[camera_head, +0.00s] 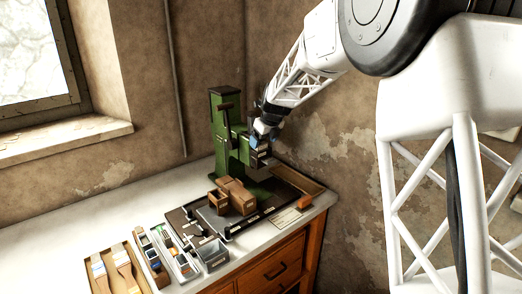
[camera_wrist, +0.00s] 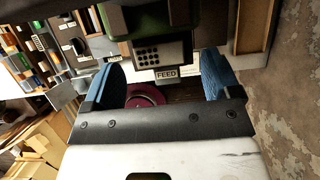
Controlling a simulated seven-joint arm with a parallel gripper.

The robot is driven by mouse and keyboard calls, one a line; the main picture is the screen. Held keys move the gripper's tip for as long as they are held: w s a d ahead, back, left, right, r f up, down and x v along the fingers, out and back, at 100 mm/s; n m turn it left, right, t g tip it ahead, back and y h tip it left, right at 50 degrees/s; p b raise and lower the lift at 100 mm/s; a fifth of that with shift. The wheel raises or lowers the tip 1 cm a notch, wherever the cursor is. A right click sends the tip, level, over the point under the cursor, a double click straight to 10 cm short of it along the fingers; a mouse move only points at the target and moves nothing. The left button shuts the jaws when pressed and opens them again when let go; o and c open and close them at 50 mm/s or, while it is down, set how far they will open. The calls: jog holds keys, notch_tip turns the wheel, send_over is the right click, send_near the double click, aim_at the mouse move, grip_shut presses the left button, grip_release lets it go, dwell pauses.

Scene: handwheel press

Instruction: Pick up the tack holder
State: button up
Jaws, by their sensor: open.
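My gripper (camera_head: 262,150) is beside the green press (camera_head: 219,140), at the right of its column. In the wrist view its two blue fingers (camera_wrist: 163,72) are apart with nothing held between them. Just beyond them is a grey block with rows of dark dots (camera_wrist: 160,54), above a small plate marked FEED (camera_wrist: 166,74). A dark red round part (camera_wrist: 146,94) shows behind the gripper's front edge, partly hidden. I cannot tell for certain which item is the tack holder.
Brown wooden boxes (camera_head: 236,196) stand in front of the press. The wall is close behind; the white bench is clear at left.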

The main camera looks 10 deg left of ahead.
jog(key=shift+w+a+f, duration=0.15)
jog(key=shift+a+f, duration=0.05)
jog(key=shift+f, duration=0.35)
jog(key=shift+c, duration=0.5)
jog(key=c, duration=0.9)
